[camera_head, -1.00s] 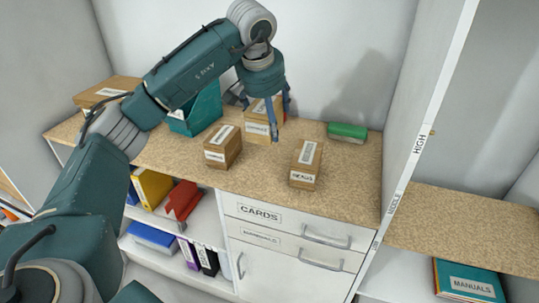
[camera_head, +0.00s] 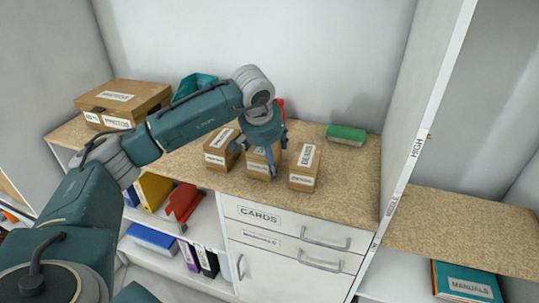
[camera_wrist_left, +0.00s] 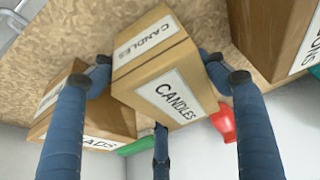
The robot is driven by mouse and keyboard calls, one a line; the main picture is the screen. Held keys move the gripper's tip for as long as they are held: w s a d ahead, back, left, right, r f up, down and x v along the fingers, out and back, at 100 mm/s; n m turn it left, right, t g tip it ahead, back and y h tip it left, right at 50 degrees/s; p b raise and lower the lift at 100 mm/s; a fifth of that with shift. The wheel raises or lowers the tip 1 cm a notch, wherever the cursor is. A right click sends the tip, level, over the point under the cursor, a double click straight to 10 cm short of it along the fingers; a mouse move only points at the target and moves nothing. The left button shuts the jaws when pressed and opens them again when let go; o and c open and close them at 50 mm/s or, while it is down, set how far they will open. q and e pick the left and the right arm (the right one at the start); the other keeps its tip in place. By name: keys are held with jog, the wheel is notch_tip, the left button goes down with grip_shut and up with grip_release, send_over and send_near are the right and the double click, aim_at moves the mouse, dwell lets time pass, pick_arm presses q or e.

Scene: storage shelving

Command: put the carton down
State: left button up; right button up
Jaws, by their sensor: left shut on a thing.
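My left gripper (camera_head: 264,150) is shut on a small brown carton (camera_head: 259,169), with its fingers around the sides. In the left wrist view the carton (camera_wrist_left: 158,65) has white labels reading CANDLES. The carton is upright, in a gap between two similar cartons on the wooden counter (camera_head: 225,190). Its base is low, near the counter top, but I cannot tell whether it touches. The left neighbour (camera_head: 221,150) and the right neighbour (camera_head: 305,167) stand close by. My right gripper is not in view.
A larger labelled box (camera_head: 125,100) and a teal bin (camera_head: 193,85) stand at the back left. A red object (camera_head: 281,104) is behind the gripper. A green item (camera_head: 347,134) lies at the back right. A white upright panel (camera_head: 425,110) bounds the counter's right side.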

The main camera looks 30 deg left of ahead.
pick_arm(q)
jog(key=o, duration=1.8)
jog(key=shift+s, duration=0.1)
jog(key=shift+r, duration=0.25)
jog(key=b+v, duration=0.1)
jog(key=v, duration=0.9)
jog(key=shift+s+d+r, duration=0.1)
jog(key=shift+s+r, duration=0.05)
jog(key=shift+r, duration=0.15)
jog(key=shift+s+r, duration=0.25)
jog(key=shift+r, duration=0.2)
